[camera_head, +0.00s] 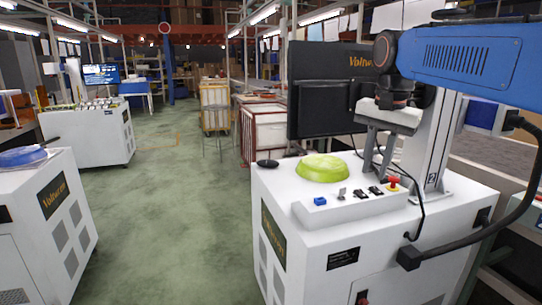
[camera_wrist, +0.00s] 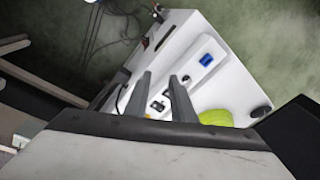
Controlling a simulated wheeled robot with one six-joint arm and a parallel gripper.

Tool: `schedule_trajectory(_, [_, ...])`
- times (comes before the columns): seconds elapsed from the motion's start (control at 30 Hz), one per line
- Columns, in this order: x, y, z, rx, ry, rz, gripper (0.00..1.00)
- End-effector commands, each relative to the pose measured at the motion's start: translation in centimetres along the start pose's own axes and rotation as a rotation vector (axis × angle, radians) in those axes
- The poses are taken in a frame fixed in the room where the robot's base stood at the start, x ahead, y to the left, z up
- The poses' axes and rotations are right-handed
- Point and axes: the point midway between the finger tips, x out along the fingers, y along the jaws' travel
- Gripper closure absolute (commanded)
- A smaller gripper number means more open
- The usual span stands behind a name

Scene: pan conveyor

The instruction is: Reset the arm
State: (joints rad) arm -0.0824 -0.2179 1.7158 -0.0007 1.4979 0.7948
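My gripper (camera_head: 375,172) hangs from the blue arm (camera_head: 465,60) above the right white cabinet, pointing down behind the control panel. In the wrist view its two grey fingers (camera_wrist: 159,82) stand apart with nothing between them. A lime-green domed object (camera_head: 323,168) rests on the cabinet top to the left of my gripper. It is partly cut off by the gripper body in the wrist view (camera_wrist: 216,118).
The white cabinet (camera_head: 345,240) carries a panel with a blue button (camera_head: 320,201) and a red knob (camera_head: 393,183). A black monitor (camera_head: 330,90) stands behind. A second cabinet at left bears a blue round object (camera_head: 22,156). Green floor (camera_head: 165,205) between is clear.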

Motion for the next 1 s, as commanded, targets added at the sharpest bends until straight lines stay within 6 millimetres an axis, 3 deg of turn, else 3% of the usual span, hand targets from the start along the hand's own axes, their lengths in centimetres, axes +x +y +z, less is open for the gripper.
schedule_trajectory(0.03, [0.7, 1.4, 1.1, -0.036, 0.011, -0.01, 0.77])
schedule_trajectory(0.37, [6.8, 8.7, 6.9, -0.298, 0.096, -0.061, 0.77])
schedule_trajectory(0.7, [15.1, 15.8, 13.2, -0.564, 0.199, -0.085, 0.77])
schedule_trajectory(0.83, [17.9, 17.7, 15.0, -0.645, 0.232, -0.086, 0.77])
schedule_trajectory(1.0, [20.0, 19.1, 16.2, -0.703, 0.257, -0.085, 0.77])
